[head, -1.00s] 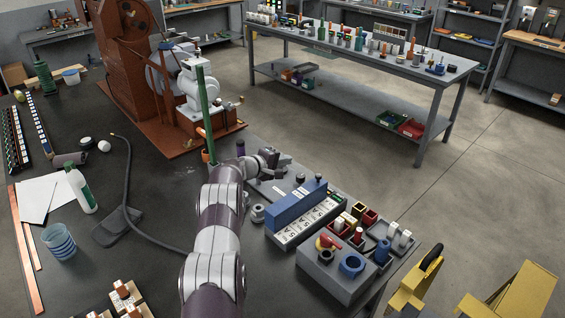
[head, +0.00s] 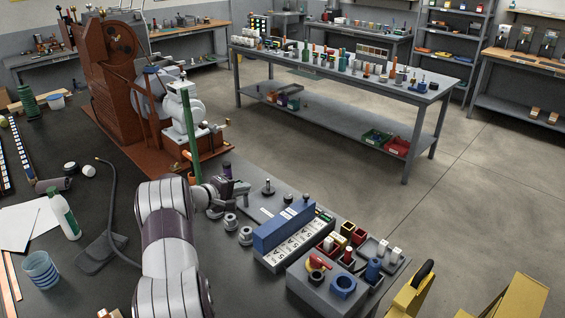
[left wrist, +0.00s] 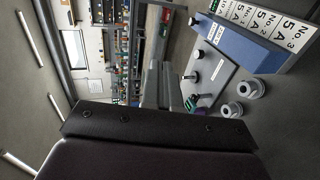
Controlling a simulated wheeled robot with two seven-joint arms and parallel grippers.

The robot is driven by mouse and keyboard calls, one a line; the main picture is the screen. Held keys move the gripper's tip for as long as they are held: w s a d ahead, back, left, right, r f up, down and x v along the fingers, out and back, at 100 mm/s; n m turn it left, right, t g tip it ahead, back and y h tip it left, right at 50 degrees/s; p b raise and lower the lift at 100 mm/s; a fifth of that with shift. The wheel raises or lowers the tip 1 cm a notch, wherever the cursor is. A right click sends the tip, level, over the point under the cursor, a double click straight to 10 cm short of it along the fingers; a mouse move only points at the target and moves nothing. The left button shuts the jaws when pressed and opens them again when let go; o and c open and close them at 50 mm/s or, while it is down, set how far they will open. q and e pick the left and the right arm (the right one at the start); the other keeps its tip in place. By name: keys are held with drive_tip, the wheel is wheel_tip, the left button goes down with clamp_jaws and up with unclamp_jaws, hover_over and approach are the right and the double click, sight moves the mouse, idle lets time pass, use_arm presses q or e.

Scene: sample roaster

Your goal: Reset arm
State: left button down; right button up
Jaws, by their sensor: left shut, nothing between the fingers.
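My left gripper (head: 222,196) is in the head view, at the end of my arm that comes up from the lower left. It is shut and empty, above the dark bench just left of the grey plate (head: 258,213) with black knobs. In the left wrist view, its fingers (left wrist: 160,88) show together, with the grey plate and the blue block (left wrist: 225,38) to their right. The brown sample roaster (head: 110,75) stands behind the gripper in the head view. My right gripper is not in view.
A blue block (head: 284,224) on a labelled rack, small coloured bins (head: 347,256) and a grey box with a red knob (head: 316,277) stand right of the arm. A green post (head: 190,130) stands close behind the gripper. A black hose (head: 112,205) lies on the left.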

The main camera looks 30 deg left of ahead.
use_arm(q)
drive_tip(key=s+a+f+m+g+y, duration=0.2)
drive_tip(key=s+a+f+m+y, duration=0.1)
drive_tip(key=a+f+y, duration=0.15)
drive_tip(key=s+d+f+m+g+y, duration=0.2)
drive_tip(key=s+d+f+m+g, duration=0.25)
drive_tip(key=s, duration=0.25)
drive_tip(key=s+d+r+m+g+h, duration=0.1)
drive_tip(key=s+d+r+m+g, duration=0.1)
drive_tip(key=s+d, duration=0.4)
drive_tip(key=s+d+r+m+g+h, duration=0.1)
drive_tip(key=s+d, duration=0.6)
drive_tip(key=d, duration=0.8)
drive_tip(key=s+d+r+m+g+h, duration=0.1)
drive_tip(key=s+d+r+m+g, duration=0.2)
drive_tip(key=s+d, duration=0.4)
drive_tip(key=d+r+m, duration=0.1)
drive_tip(key=d+r, duration=0.1)
drive_tip(key=d, duration=0.1)
drive_tip(key=shift+d+m, duration=0.35)
drive_tip(key=shift+d, duration=0.05)
